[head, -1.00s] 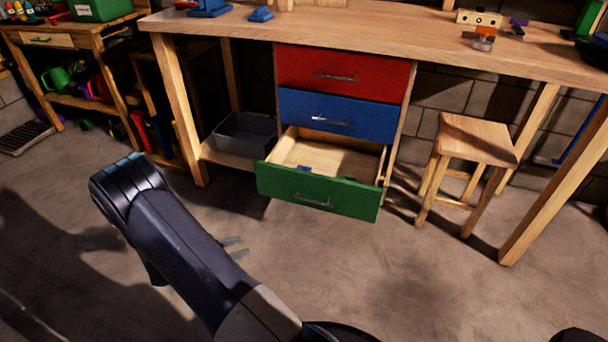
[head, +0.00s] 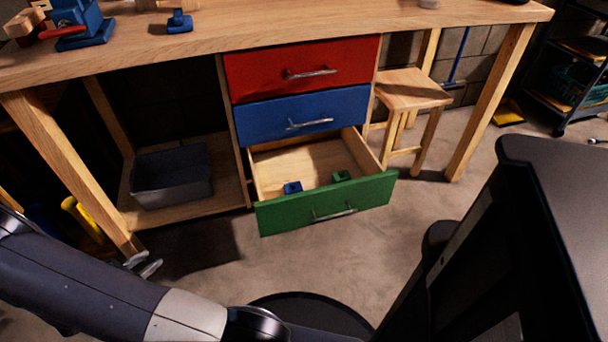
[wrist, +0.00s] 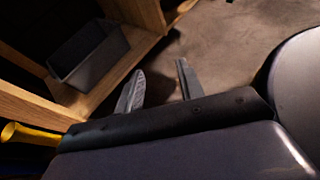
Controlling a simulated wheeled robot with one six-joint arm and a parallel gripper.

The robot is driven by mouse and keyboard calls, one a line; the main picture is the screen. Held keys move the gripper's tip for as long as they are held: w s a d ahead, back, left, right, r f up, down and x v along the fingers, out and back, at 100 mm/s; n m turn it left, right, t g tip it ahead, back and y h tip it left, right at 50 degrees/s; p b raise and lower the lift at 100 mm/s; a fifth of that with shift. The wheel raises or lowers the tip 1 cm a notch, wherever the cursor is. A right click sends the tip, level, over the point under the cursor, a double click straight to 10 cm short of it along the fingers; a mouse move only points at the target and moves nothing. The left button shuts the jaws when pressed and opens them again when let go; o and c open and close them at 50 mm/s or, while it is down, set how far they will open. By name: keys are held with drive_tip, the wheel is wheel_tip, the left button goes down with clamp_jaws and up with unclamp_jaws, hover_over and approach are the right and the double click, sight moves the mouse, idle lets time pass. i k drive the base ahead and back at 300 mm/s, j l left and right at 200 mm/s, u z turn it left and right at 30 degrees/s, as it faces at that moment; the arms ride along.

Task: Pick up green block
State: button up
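The green block (head: 341,176) lies inside the open green drawer (head: 330,207), at its right side behind the front panel. A blue block (head: 292,188) lies in the same drawer to its left. My gripper (head: 143,264) is low at the left in the head view, well left of the drawer and apart from both blocks. In the wrist view my gripper (wrist: 158,88) has its two fingers spread, with nothing between them. The blocks do not show in the wrist view.
A grey bin (head: 172,175) stands on the bench's lower shelf, left of the drawers. The red drawer (head: 303,68) and blue drawer (head: 304,114) are shut above. A wooden stool (head: 412,92) stands to the right.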

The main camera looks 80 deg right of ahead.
sight(338, 177)
drive_tip(key=i+z, duration=0.15)
drive_tip(key=z, duration=0.35)
drive_tip(key=i+z, duration=0.15)
drive_tip(key=z, duration=0.3)
drive_tip(key=i+j+z, duration=0.1)
drive_tip(key=z, duration=0.4)
drive_tip(key=j, duration=0.1)
